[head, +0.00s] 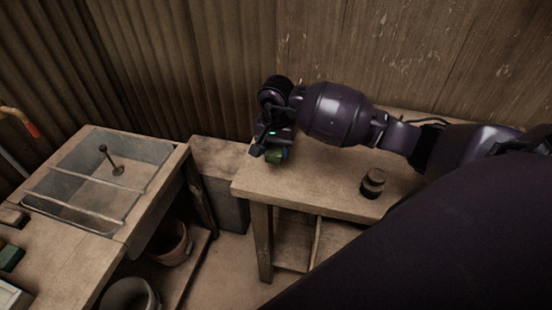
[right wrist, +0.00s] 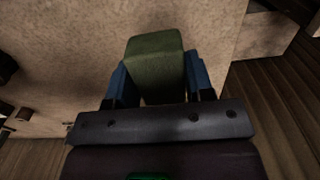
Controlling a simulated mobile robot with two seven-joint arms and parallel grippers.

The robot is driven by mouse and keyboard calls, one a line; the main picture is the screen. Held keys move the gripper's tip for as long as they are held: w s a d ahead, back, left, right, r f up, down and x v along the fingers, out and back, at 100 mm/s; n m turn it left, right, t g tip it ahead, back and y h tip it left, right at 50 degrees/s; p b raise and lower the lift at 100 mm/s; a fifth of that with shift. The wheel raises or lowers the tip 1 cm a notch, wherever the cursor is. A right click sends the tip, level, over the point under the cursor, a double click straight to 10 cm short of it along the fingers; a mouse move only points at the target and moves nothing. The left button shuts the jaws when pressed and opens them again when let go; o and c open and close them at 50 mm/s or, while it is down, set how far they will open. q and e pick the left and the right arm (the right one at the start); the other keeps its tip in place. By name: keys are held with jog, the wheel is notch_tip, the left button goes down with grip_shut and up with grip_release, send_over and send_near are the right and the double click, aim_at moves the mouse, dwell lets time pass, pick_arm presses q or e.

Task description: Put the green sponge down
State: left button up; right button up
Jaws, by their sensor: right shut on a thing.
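My right gripper (head: 271,150) is over the left part of the wooden table at the right, close to its left edge. It is shut on the green sponge (head: 276,156), which shows below the fingers. In the right wrist view the sponge (right wrist: 156,64) sits between the two blue fingers of the right gripper (right wrist: 160,82), with the table top (right wrist: 215,35) behind it. I cannot tell whether the sponge touches the table. My left gripper is not in view.
A small dark round jar (head: 373,183) stands on the right table (head: 325,188). At the left is a bench with a sunken basin (head: 75,205) holding a dark rod-like thing (head: 110,160). A dark green block (head: 10,257) lies on that bench. Buckets (head: 130,295) stand below.

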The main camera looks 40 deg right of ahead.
aim_at(276, 167)
jog(key=shift+f, duration=2.15)
jog(key=shift+f, duration=0.15)
jog(key=o, duration=0.9)
notch_tip(276, 167, up, 12)
jog(key=shift+r+b, duration=0.2)
jog(key=shift+b, duration=0.1)
